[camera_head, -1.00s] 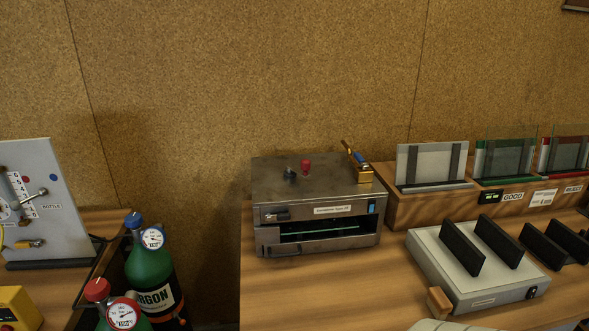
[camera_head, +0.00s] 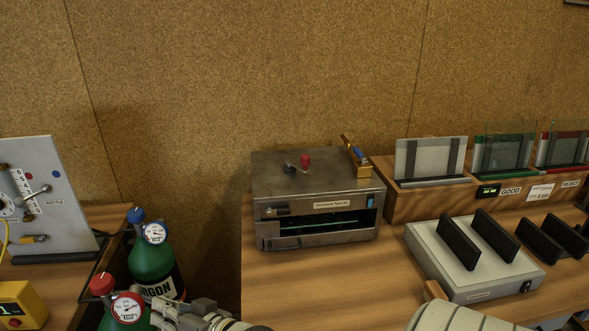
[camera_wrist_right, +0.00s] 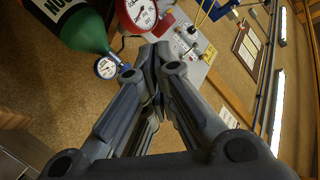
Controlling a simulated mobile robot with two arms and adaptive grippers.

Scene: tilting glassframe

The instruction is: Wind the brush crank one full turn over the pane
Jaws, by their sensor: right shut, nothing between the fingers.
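The metal box (camera_head: 345,169) stands on the wooden bench. On its top is a small crank with a red knob (camera_head: 305,160) and a dark hub to the knob's left. A greenish glass pane (camera_head: 325,229) shows edge-on inside the box's front slot; most of it is hidden. My right gripper (camera_head: 168,312) is at the bottom edge in the head view, in front of the gas bottles and well below and left of the box. In the right wrist view its fingers (camera_wrist_right: 155,58) are together with nothing between them. My left gripper is not in view.
A green argon bottle (camera_head: 150,268) and a red-capped bottle (camera_head: 103,285) stand left of the bench. Right of the box are a wooden rack (camera_head: 400,209) with panes and a grey stand (camera_head: 437,262) with black plates. Bare bench (camera_head: 320,285) lies before the box.

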